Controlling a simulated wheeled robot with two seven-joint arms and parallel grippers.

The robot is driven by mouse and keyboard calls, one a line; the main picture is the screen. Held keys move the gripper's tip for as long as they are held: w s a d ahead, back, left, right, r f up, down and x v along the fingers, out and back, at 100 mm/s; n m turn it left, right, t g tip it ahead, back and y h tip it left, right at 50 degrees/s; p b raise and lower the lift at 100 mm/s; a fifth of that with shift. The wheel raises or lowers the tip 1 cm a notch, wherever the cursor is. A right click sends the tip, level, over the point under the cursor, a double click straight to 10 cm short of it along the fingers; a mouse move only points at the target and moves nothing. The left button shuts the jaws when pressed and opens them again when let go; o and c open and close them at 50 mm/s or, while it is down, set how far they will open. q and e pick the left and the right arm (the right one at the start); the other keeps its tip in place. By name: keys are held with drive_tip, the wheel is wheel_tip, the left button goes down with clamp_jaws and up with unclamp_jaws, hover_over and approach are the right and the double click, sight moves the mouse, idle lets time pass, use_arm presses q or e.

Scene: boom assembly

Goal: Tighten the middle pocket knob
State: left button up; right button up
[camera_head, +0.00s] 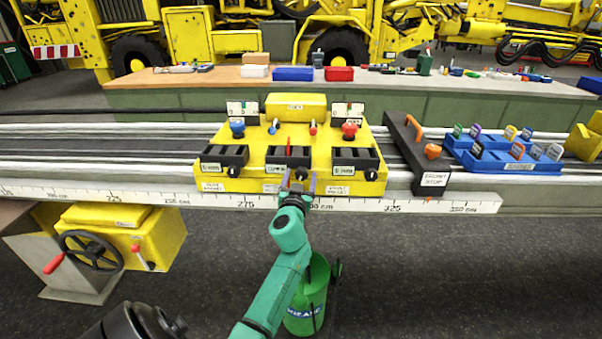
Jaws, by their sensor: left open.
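A yellow fixture (326,132) sits on the rail with three black pockets along its front. The middle pocket (271,157) has a red upright piece at it. My left gripper (298,182) is open in front of the middle pocket's lower right corner. The middle pocket knob is largely hidden behind the gripper's fingers, and I cannot tell whether they touch it. The left pocket knob (234,171) and the right pocket knob (371,174) are black and in plain view. My right gripper is not in view.
A white ruler strip (400,206) runs along the rail's front. A black front stop (433,181) with orange handles stands right of the fixture, then a blue rack (500,160) of tags. A handwheel (90,250) is lower left, and a green grease bucket (306,300) stands below.

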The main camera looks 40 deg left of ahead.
use_arm(q)
drive_tip(key=shift+s+d+r, duration=0.1)
drive_tip(key=shift+d, duration=0.05)
drive_tip(key=shift+s+r, duration=0.1)
drive_tip(key=c, duration=0.5)
clamp_jaws()
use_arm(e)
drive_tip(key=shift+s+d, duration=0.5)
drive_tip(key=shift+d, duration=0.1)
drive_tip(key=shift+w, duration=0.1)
